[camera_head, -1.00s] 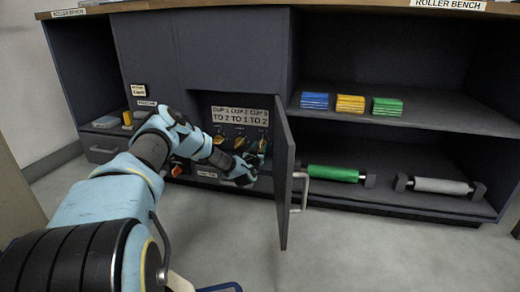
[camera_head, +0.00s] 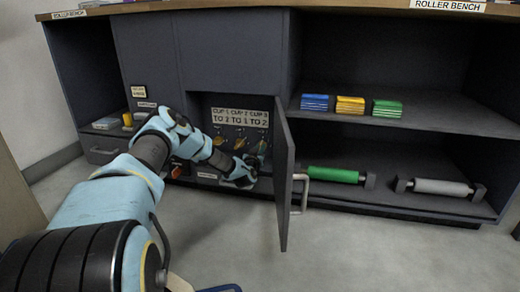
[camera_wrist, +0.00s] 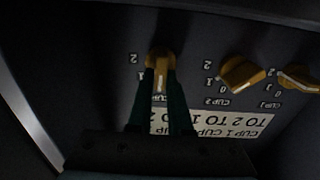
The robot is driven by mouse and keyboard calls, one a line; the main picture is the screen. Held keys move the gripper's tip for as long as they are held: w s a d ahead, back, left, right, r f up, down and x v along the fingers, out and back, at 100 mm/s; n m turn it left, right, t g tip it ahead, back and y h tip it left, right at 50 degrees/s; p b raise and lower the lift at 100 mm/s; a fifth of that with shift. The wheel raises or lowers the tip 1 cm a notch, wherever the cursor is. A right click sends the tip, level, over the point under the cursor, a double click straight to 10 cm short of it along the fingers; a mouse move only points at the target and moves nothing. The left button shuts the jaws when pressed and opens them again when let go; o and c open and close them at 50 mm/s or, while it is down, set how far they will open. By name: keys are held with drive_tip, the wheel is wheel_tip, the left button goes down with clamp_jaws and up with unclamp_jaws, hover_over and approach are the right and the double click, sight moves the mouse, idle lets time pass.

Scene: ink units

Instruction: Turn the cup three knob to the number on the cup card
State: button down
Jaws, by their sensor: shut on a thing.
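The cup three knob (camera_wrist: 160,62) is a yellow-orange knob with a pale pointer line, leftmost of the knobs in the wrist view, which is upside down. My gripper (camera_wrist: 158,80) has its two dark fingers shut on its sides. The cup card (camera_head: 240,116) reads cup 1 to 2, cup 2 to 1, cup 3 to 2 in the head view. My gripper (camera_head: 260,153) is at the right end of the recess there.
The cup two knob (camera_wrist: 240,73) and cup one knob (camera_wrist: 298,78) are beside it. An open dark door (camera_head: 284,180) with a metal handle stands close right of my gripper. Green (camera_head: 333,174) and grey (camera_head: 440,186) rollers and coloured stacks lie on the shelves at right.

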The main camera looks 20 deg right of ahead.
drive_tip(key=m+p, duration=0.2)
drive_tip(key=m, duration=0.1)
drive_tip(key=shift+s+d+r, duration=0.1)
drive_tip(key=shift+d+r, duration=0.05)
drive_tip(key=shift+d, duration=0.1)
drive_tip(key=m+p, duration=0.1)
drive_tip(key=m, duration=0.4)
drive_tip(key=shift+s+d+f+p, duration=0.1)
drive_tip(key=shift+d+f+p, duration=0.1)
drive_tip(key=shift+p, duration=0.2)
drive_tip(key=m, duration=0.5)
drive_tip(key=shift+f+m, duration=0.35)
drive_tip(key=shift+m, duration=0.05)
drive_tip(key=shift+f+m+b, duration=0.2)
drive_tip(key=shift+m+b, duration=0.4)
drive_tip(key=shift+m, duration=1.4)
drive_tip(key=shift+a, duration=0.1)
drive_tip(key=c, duration=0.8)
unclamp_jaws()
drive_tip(key=shift+c, duration=0.2)
drive_tip(key=shift+s, duration=0.1)
